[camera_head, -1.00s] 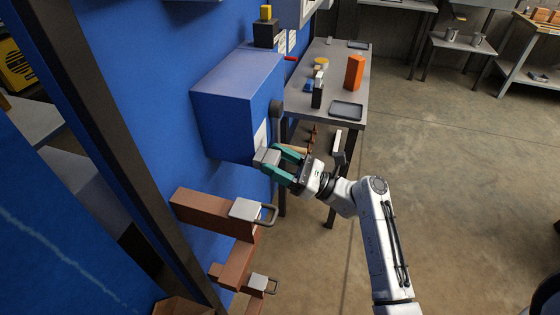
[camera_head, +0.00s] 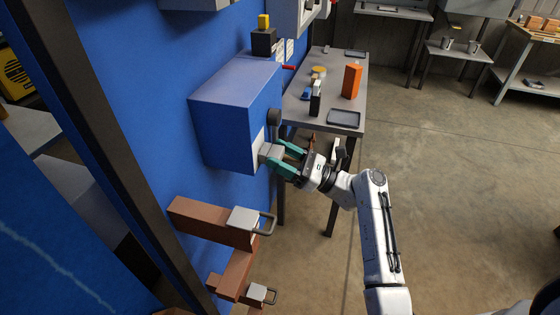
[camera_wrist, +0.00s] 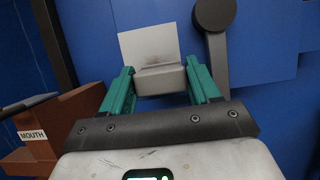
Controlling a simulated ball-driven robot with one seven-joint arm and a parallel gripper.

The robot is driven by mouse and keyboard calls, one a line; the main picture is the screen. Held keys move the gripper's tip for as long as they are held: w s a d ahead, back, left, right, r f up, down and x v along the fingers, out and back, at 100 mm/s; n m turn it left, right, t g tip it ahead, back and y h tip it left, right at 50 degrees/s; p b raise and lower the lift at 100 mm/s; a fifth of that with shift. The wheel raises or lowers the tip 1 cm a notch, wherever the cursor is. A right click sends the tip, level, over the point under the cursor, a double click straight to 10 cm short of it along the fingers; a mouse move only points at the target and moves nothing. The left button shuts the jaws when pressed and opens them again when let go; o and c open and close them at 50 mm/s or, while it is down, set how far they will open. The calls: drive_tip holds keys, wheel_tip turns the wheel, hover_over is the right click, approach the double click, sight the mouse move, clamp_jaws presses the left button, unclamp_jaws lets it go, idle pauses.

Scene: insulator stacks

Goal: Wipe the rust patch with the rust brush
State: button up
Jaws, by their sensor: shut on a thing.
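My gripper (camera_head: 277,159) has teal fingers and is shut on a pale grey block, the rust brush (camera_head: 267,151). The brush also shows between the fingertips in the wrist view (camera_wrist: 160,81). It is at the front of a blue box (camera_head: 232,85) on the blue wall. A whitish plate (camera_head: 258,138) is on that front, and in the wrist view (camera_wrist: 148,43) it stands just beyond the brush. A faint brownish smudge, seemingly the rust patch (camera_wrist: 152,58), shows low on the plate. The brush hides part of the plate. I cannot tell whether they touch.
A dark round-ended lever (camera_head: 275,118) stands on the box front, right beside the plate. Brown blocks with grey padlocks (camera_head: 243,219) jut from the wall below. A grey table (camera_head: 300,110) with an orange block (camera_head: 351,80) stands behind. Floor at right is clear.

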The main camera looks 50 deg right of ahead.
drive_tip(key=shift+w+d, duration=0.25)
drive_tip(key=shift+d, duration=0.25)
drive_tip(key=shift+w+d, duration=0.2)
drive_tip(key=shift+d, duration=0.25)
drive_tip(key=shift+d+r, duration=0.15)
drive_tip(key=shift+d, duration=0.05)
drive_tip(key=shift+a+p, duration=0.1)
drive_tip(key=shift+p, duration=0.2)
drive_tip(key=shift+s+a+p, duration=0.4)
drive_tip(key=shift+a+p, duration=0.2)
drive_tip(key=shift+a, duration=0.2)
drive_tip(key=shift+s+a+p, duration=0.35)
drive_tip(key=shift+a+p, duration=0.25)
drive_tip(key=shift+a, duration=0.2)
drive_tip(key=shift+s+a+p, duration=0.25)
drive_tip(key=shift+a+p, duration=0.45)
drive_tip(key=shift+a, duration=0.25)
drive_tip(key=shift+s+a+p, duration=0.25)
drive_tip(key=shift+a+p, duration=0.15)
drive_tip(key=shift+a, duration=0.5)
